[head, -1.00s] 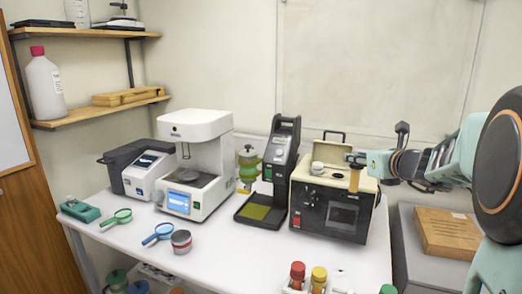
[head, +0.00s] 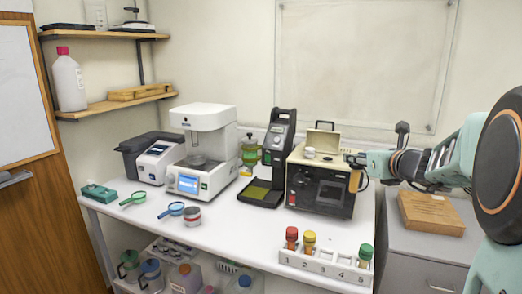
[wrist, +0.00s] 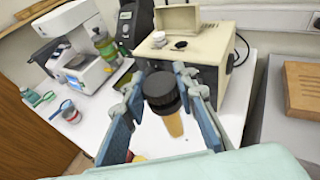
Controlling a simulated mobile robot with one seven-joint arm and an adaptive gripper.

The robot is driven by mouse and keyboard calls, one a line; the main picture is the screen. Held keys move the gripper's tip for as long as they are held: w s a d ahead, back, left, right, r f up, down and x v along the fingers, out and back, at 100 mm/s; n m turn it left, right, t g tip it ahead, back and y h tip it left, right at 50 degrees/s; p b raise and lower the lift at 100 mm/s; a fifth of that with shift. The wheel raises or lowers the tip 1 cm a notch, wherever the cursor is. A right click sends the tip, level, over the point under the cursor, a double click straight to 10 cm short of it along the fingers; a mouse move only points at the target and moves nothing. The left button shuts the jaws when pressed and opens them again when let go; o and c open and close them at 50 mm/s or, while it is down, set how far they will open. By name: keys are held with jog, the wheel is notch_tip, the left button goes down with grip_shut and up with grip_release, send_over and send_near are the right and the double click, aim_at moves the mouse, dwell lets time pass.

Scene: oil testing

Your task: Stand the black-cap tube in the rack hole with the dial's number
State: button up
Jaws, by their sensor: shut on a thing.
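My gripper (wrist: 164,100) is shut on the black-cap tube, whose black cap (wrist: 160,88) sits between the fingers in the wrist view. The tube's amber body points down below the cap. In the head view my gripper (head: 356,163) and the amber tube (head: 354,182) appear at the right edge of the beige tester. The white rack (head: 322,266) stands at the front right of the bench. It holds a red-cap tube (head: 291,238) and a yellow-cap tube (head: 309,242) at the left, and a green-cap tube (head: 365,255) at the right end. Holes between them look empty. I cannot read any dial number.
The beige tester (head: 300,172) with its lid up stands behind the rack. A black stand (head: 279,150) and a white machine (head: 205,118) are further left. A red-and-grey tin (head: 192,217) is near the front. A grey cabinet (head: 428,245) with a wooden box is at right.

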jog(key=s+a+f+n+g+y, duration=0.2)
jog(key=s+a+f+n+y, duration=0.15)
jog(key=s+f, duration=0.45)
jog(key=s+a+f+n+g+y, duration=0.25)
jog(key=a+f, duration=0.25)
jog(key=f, duration=0.6)
jog(key=s+a+f+n+g+y, duration=0.1)
jog(key=s+a+f+n+y, duration=0.2)
jog(key=s+a+f, duration=0.5)
jog(key=shift+w+d+r+p, duration=0.4)
jog(key=shift+d+r+p, duration=0.4)
jog(key=shift+p, duration=0.45)
jog(key=shift+w+d+r+p, duration=0.4)
jog(key=shift+d+r+p, duration=0.35)
jog(key=shift+p, duration=0.45)
